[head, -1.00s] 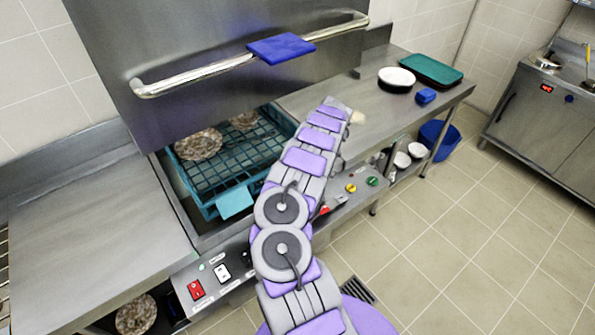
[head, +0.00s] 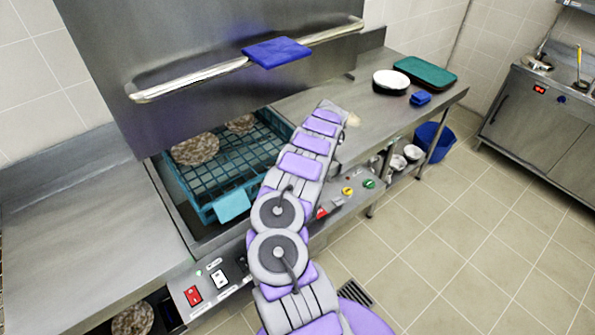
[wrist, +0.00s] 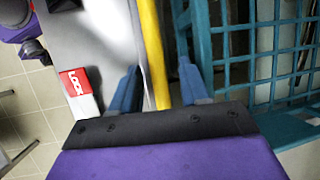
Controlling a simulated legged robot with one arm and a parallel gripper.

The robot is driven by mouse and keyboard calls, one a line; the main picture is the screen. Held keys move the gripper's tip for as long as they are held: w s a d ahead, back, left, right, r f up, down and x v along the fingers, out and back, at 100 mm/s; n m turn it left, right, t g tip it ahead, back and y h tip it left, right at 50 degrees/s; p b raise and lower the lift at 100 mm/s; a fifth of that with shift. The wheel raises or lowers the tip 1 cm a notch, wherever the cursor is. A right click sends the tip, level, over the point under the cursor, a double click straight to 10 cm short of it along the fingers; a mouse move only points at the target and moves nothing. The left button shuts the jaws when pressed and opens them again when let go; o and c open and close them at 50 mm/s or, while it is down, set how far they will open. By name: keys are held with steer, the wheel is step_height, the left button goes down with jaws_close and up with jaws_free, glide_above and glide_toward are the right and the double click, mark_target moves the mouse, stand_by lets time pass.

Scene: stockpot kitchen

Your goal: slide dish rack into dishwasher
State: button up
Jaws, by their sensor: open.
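The teal dish rack (head: 262,158) sits in the open bay of the dishwasher (head: 110,60), beneath its raised steel hood. Two brown patterned plates (head: 195,150) stand at the rack's back. A light-blue tab (head: 232,206) is on its front side. How far in the rack sits is hard to tell. In the head view my arm hides my gripper and the rack's right side. In the wrist view my gripper (wrist: 158,88) is open, with blue fingers on both sides of a yellow strip. The rack's lattice (wrist: 265,50) is just right of the fingers. I see nothing held.
A blue pad (head: 277,52) is on the hood handle. A blue bucket (head: 432,138) stands on the floor below. The left counter (head: 90,220) is clear, as is the floor at right.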

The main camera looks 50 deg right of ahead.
steer(key=p+v, duration=0.1)
steer(key=v, duration=1.1)
steer(key=shift+s+d+f, duration=0.1)
